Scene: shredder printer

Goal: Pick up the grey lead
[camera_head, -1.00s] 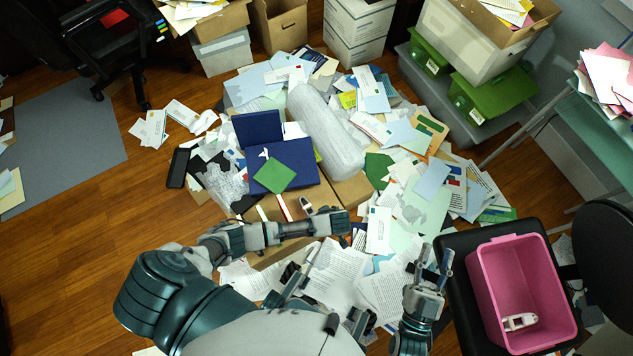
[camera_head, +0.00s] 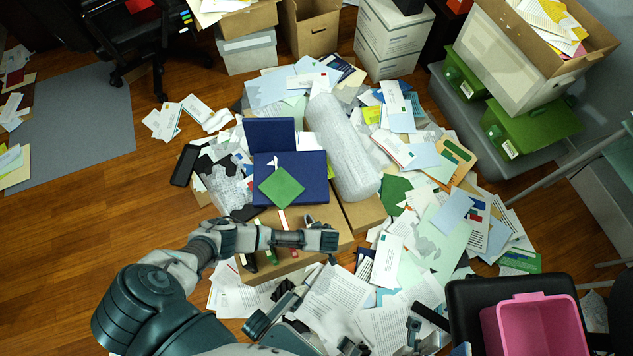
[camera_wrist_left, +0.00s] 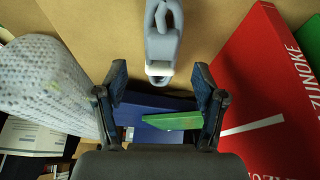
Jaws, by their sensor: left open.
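The grey lead (camera_wrist_left: 162,45) lies on a brown cardboard box in the left wrist view, with a loop at the top and a pale lower end. In the head view only a small part of it (camera_head: 308,220) shows behind my left arm. My left gripper (camera_wrist_left: 160,85) is open, its fingers spread either side of the lead's lower end, with nothing gripped. Its fingers are not clear in the head view. My right gripper (camera_head: 424,330) is at the bottom edge of the head view, partly cut off; its fingers look apart and empty.
A white roll (camera_head: 342,150) and blue box (camera_head: 290,165) with a green item (camera_head: 281,188) sit beyond. A red box (camera_wrist_left: 265,90) stands close at right in the wrist view. Papers surround the pile. A pink bin (camera_head: 535,310) is at lower right.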

